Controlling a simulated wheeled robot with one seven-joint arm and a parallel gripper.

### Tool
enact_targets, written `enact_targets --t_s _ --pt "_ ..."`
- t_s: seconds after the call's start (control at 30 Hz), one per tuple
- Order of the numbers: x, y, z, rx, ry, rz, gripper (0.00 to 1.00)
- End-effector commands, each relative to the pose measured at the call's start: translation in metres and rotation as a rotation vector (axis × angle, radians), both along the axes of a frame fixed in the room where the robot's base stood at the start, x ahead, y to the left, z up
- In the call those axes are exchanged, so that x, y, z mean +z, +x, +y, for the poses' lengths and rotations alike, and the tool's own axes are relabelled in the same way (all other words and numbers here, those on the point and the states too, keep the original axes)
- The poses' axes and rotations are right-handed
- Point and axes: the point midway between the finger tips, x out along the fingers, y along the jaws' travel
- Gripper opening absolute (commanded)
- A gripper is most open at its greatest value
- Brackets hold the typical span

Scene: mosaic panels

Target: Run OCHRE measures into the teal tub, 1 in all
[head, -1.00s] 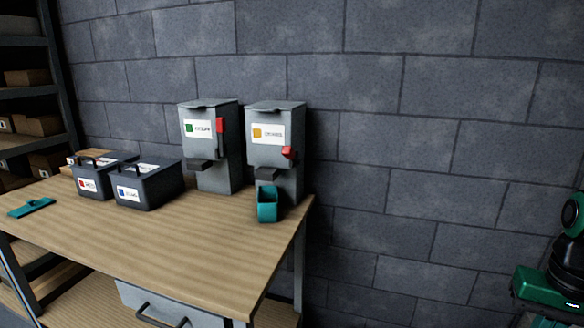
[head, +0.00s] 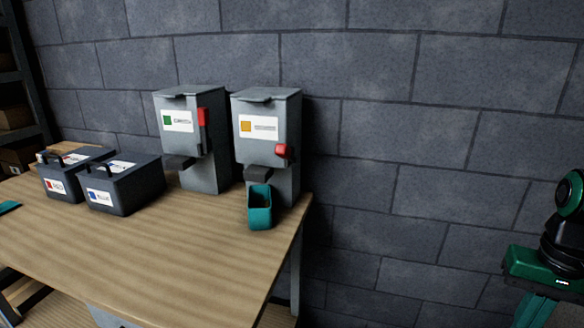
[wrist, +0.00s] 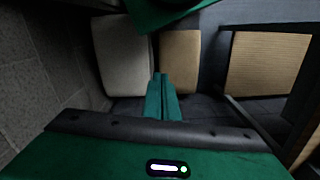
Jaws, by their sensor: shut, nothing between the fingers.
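The teal tub (head: 260,215) stands upright near the right end of the bench, under the dark spout (head: 258,173) of the dispenser with the ochre-square label (head: 265,126). That label's text is too blurred to read. The dispenser's red lever (head: 283,151) shows as a short knob low on its right side. The tub's inside is dark, and I cannot tell what it holds. My gripper (wrist: 161,97) is shut and empty in the wrist view. In the head view its green body (head: 540,264) is at the far right, well away from the tub and dispenser.
A second dispenser (head: 186,125) with a green-square label and an upright red lever stands to the left. Two dark handled boxes, red-labelled (head: 62,180) and blue-labelled (head: 122,187), sit further left. The bench front (head: 150,245) is clear. A block wall stands behind.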

Motion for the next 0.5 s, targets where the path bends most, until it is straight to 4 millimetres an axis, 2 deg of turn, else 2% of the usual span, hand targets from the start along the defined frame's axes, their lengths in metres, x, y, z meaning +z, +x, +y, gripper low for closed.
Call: enact_targets --t_s 0.07,0.17,0.37,0.5 --pt "0.003 -0.009 0.001 -0.002 -0.001 -0.01 0.0" --pt "0.0 -0.003 0.002 -0.02 -0.01 -0.007 0.0" --pt "-0.031 0.041 0.019 -0.11 -0.013 0.008 0.0" --pt "-0.065 0.077 0.045 -0.205 0.039 0.012 0.0"
